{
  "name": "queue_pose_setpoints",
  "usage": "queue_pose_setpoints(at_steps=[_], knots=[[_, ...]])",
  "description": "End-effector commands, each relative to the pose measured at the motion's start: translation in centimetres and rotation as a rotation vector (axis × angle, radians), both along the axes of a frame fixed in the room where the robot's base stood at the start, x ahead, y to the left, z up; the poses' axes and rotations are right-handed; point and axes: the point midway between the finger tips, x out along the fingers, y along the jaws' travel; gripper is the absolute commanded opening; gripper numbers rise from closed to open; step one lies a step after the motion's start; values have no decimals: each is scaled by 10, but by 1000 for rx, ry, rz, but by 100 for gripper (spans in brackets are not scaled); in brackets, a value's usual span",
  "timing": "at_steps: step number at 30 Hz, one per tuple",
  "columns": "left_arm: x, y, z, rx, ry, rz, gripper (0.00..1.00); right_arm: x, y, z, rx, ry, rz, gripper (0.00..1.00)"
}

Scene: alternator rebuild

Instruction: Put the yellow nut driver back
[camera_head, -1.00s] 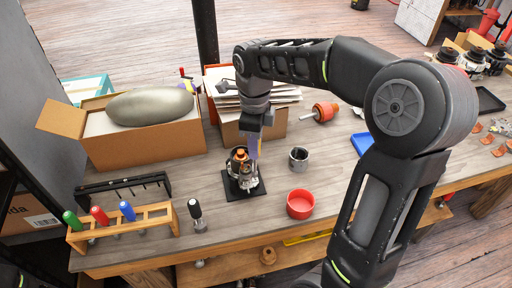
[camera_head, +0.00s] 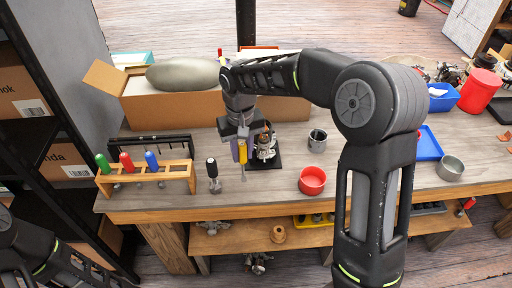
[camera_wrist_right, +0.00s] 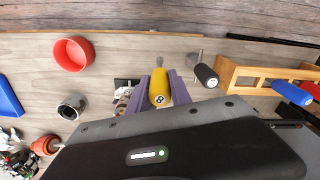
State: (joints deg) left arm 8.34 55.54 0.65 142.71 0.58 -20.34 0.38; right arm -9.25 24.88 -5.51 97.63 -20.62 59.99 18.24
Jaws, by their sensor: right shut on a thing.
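The yellow nut driver (camera_head: 243,151) hangs upright, shaft down, in my right gripper (camera_head: 238,150), left of the alternator assembly and above the table. In the right wrist view its yellow handle (camera_wrist_right: 160,88) sits between the two purple fingers (camera_wrist_right: 160,96). The wooden rack (camera_head: 150,177) stands at the table's left, holding green (camera_head: 103,162), red (camera_head: 126,160) and blue (camera_head: 151,160) handled drivers. The right part of the rack shows no handle. My left gripper is out of view; only my left arm shows at lower left.
The alternator assembly (camera_head: 265,145) sits on a black pad. A red bowl (camera_head: 312,181) and a metal cup (camera_head: 317,140) are to the right. A black rail (camera_head: 150,142) stands behind the rack.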

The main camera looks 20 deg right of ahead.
Motion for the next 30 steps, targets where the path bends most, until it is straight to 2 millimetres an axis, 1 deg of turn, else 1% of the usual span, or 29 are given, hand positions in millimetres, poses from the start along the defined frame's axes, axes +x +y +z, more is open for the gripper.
queue_pose_setpoints(at_steps=[3, 10, 16, 18, 22, 24, 30], knots=[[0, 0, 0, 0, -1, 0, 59, 2, 3, -2, 0, -1, 59, 0], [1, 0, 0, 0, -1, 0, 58, 2, 3, -2, 0, -1, 62, 0], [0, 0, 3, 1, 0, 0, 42, 2, 3, 2, 0, -1, 60, 0], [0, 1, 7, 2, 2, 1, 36, 1, 3, 7, 0, -1, 60, 0], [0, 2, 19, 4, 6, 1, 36, 2, 3, 20, 0, -2, 60, 0], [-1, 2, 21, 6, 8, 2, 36, 1, 3, 23, -1, -1, 59, 0], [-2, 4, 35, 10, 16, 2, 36, 2, 3, 40, -1, -1, 59, 0]])
